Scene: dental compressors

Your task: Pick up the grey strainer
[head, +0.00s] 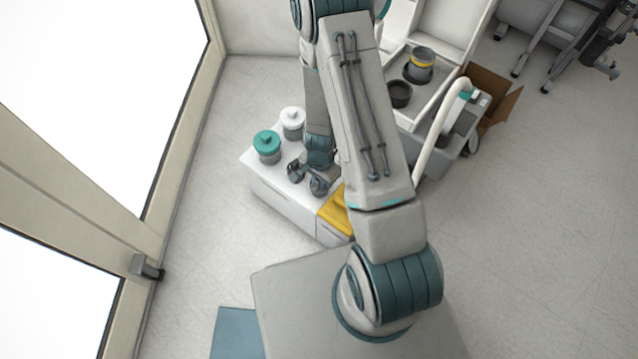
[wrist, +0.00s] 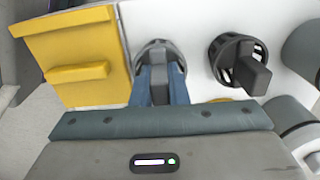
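The grey strainer (wrist: 160,48) stands on the white cabinet top, beside the yellow part. It has a round slotted body and an upright block-like handle. In the head view it appears as a small dark shape (head: 319,187), partly hidden near my arm. My gripper (wrist: 159,82) points down over it, with one blue finger on each side of the handle. The fingers are close together and appear shut on the handle; the exact contact is hard to see. The strainer still seems to be at the cabinet top.
A similar darker strainer (wrist: 238,62) stands close to the right in the wrist view. A teal-lidded jar (head: 267,146) and a white-lidded jar (head: 292,122) stand on the cabinet (head: 262,181). A yellow drawer (head: 335,212) is at its front.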

